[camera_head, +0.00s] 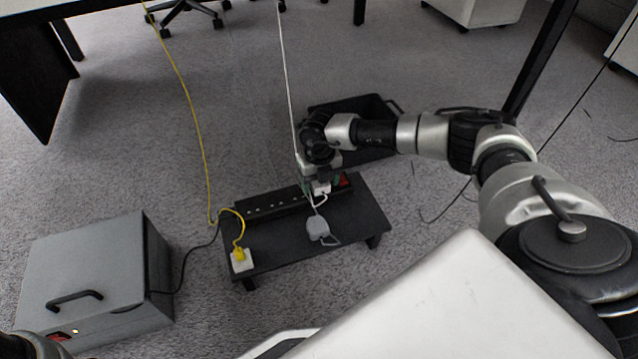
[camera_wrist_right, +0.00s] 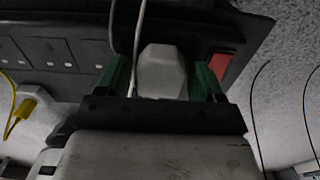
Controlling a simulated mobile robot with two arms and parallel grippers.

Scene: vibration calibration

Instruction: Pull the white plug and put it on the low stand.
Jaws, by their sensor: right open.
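The white plug (camera_wrist_right: 162,72) is between the green-padded fingers of my right gripper (camera_wrist_right: 165,80) in the wrist view, with the black power strip (camera_wrist_right: 60,50) behind it. In the head view the white plug (camera_head: 322,188) is at the strip's right part, partly hidden by my right gripper (camera_head: 318,182), which reaches down from above. The fingers are open around the plug; contact is not clear. The power strip (camera_head: 265,207) lies along the back of a low black stand (camera_head: 355,222). My left gripper is not in view.
A light grey block (camera_head: 318,228) with a cable lies on the stand. A yellow plug (camera_head: 240,254) sits on a white socket block at its left front corner. A white cord (camera_head: 287,85) hangs nearby.

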